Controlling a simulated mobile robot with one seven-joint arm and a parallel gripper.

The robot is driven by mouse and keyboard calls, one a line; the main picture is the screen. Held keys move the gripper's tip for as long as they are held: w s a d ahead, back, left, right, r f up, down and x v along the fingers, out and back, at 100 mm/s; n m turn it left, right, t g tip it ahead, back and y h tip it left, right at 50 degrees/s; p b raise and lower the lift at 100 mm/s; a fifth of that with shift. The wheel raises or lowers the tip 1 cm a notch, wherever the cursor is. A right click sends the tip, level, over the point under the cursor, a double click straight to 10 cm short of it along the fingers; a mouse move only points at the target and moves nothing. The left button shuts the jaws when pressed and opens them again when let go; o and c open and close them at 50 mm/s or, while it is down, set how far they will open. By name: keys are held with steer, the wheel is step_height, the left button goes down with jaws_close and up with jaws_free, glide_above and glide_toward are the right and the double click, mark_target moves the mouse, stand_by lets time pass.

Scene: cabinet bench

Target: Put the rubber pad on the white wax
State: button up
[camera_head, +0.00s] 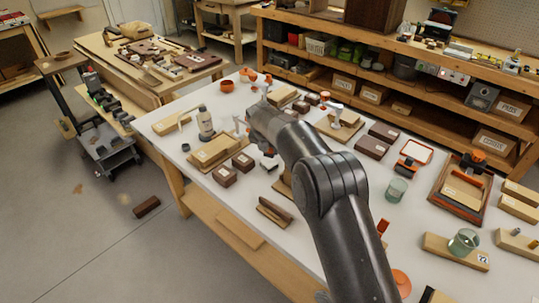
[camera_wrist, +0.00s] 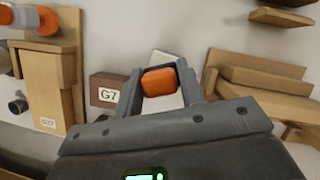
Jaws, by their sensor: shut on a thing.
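My gripper (camera_wrist: 161,84) is shut on an orange block with rounded corners (camera_wrist: 160,82), held between the fingertips in the wrist view. This block may be the rubber pad; its material is not clear. A pale, whitish flat piece (camera_wrist: 164,58) shows partly behind it and may be the white wax. The fingers and the orange block hide most of that piece, and I cannot tell whether the two touch. In the head view my arm hides the gripper's tips and what they hold.
A brown box marked G7 (camera_wrist: 104,93) stands left of my fingers, beside a wooden board with an orange-topped piece (camera_wrist: 56,85). A stepped wooden block (camera_wrist: 258,80) is to the right.

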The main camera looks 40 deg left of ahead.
mark_target(269, 155)
steer(key=shift+f, duration=1.45)
steer(key=o, duration=1)
steer(key=shift+f, duration=0.1)
steer(key=v, duration=1.2)
steer(key=shift+w+r, duration=0.1)
steer(key=shift+r, duration=0.1)
